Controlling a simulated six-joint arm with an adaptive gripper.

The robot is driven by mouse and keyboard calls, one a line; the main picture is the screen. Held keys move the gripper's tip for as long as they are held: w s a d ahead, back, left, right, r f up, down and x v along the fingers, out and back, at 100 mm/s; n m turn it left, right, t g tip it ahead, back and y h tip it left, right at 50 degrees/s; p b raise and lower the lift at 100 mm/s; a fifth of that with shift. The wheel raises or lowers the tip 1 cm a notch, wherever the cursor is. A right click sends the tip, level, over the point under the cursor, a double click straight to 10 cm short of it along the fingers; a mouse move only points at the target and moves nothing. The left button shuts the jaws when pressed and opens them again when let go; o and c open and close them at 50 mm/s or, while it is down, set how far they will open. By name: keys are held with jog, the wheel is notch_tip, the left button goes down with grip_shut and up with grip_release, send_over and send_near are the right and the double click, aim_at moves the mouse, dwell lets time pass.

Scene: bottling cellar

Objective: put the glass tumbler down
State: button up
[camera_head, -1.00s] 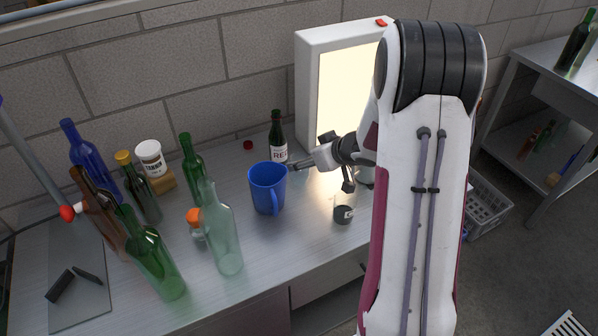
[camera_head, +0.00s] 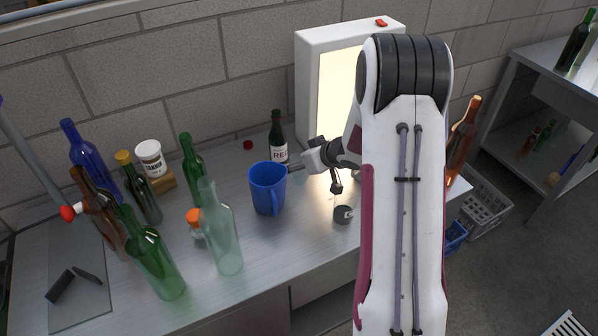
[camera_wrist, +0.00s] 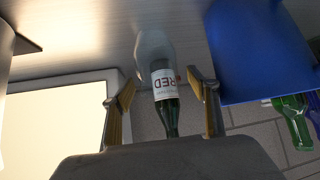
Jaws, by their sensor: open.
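In the wrist view a clear, pale glass shape, which looks like the tumbler (camera_wrist: 152,48), shows just beyond my fingertips, in front of the RED-labelled bottle (camera_wrist: 168,112). My gripper (camera_wrist: 166,88) is open, its two fingers apart on either side of the bottle's label in the picture, with clear gaps and nothing clasped. In the head view my gripper (camera_head: 297,164) points left, close to the right of the blue mug (camera_head: 267,187); I cannot pick out the tumbler there. Its contact with the table is not clear.
The blue mug also looms large beside the fingers in the wrist view (camera_wrist: 260,50). A small dark-based glass vessel (camera_head: 343,214) stands below my wrist. A lit panel box (camera_head: 310,90) stands behind. Several bottles, including a clear green one (camera_head: 222,240), crowd the left.

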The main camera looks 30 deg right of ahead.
dwell(0.5)
jog(key=c, duration=1.3)
jog(key=shift+r, duration=0.15)
jog(key=shift+r, duration=4.85)
